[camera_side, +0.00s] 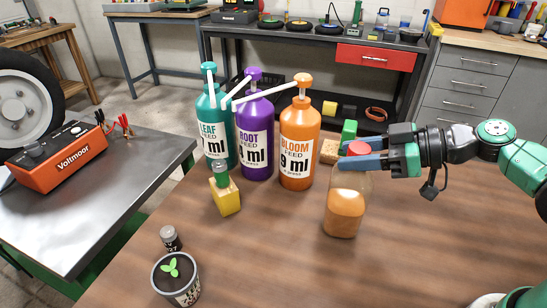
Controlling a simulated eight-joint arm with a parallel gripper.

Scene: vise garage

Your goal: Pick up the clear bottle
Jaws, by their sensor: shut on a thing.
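The clear bottle (345,208) is right of centre on the wooden table in the side view. It has a red cap (358,148) and orange liquid in its lower part. It stands upright. My gripper (352,155) reaches in from the right, and its blue-grey fingers are closed around the bottle's top at the cap and neck. The fingers hide part of the cap and neck. I cannot tell whether the bottle's base touches the table or is slightly above it.
Orange (299,145), purple (256,138) and teal (216,130) pump bottles stand left of the clear bottle. A yellow block (227,202) with a green top, a small grey container (171,238) and a potted seedling (177,280) are further left. The front table area is clear.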

